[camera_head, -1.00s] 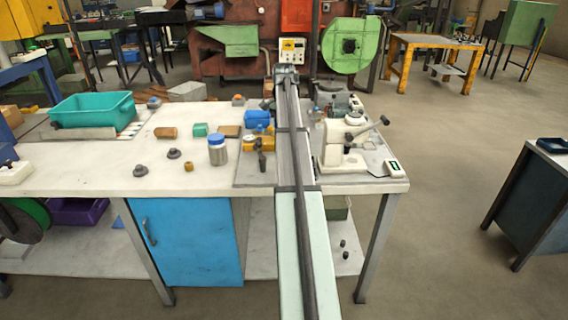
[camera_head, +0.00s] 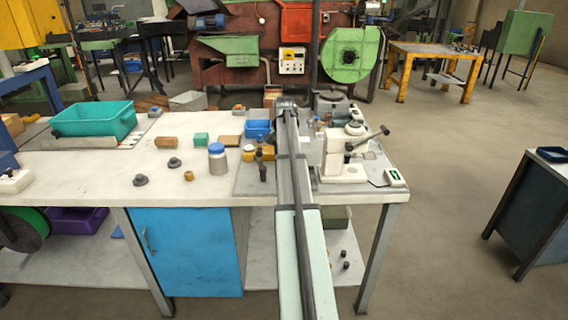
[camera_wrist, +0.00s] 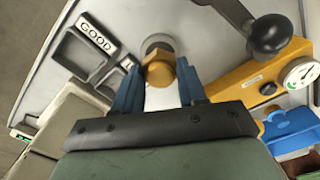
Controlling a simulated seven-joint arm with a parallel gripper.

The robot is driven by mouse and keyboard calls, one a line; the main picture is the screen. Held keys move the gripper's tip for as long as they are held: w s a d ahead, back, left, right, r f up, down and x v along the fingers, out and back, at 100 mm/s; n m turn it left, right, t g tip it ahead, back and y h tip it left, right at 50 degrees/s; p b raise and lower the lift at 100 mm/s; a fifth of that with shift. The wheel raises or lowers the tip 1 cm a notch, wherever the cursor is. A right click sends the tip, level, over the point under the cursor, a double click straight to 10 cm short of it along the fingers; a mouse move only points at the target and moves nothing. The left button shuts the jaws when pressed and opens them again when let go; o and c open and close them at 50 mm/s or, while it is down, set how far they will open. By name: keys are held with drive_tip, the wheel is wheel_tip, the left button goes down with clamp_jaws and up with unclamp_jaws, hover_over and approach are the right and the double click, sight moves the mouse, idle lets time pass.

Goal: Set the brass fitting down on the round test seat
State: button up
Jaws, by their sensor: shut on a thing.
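My gripper (camera_wrist: 158,82) shows in the wrist view with its two blue fingers shut on the brass fitting (camera_wrist: 159,70), a hexagonal golden piece between the fingertips. The round test seat (camera_wrist: 157,41) is a pale grey ring on the light plate, just beyond the fitting in the picture. The fitting overlaps the seat's near edge in this view. I cannot tell whether they touch. In the head view my arm hides the fingers, the held fitting and the seat.
A yellow fixture (camera_wrist: 250,82) with a dial gauge and a black-knobbed lever stands right of the seat. A tray marked GOOD (camera_wrist: 70,50) lies to the left. On the bench (camera_head: 90,190) are a blue-lidded jar (camera_head: 217,160), a small brass piece (camera_head: 189,175) and a white lever press (camera_head: 345,160).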

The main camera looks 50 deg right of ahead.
drive_tip(key=shift+f, duration=1)
drive_tip(key=shift+f, duration=0.1)
drive_tip(key=o, duration=1.2)
wheel_tip(320, 180, up, 12)
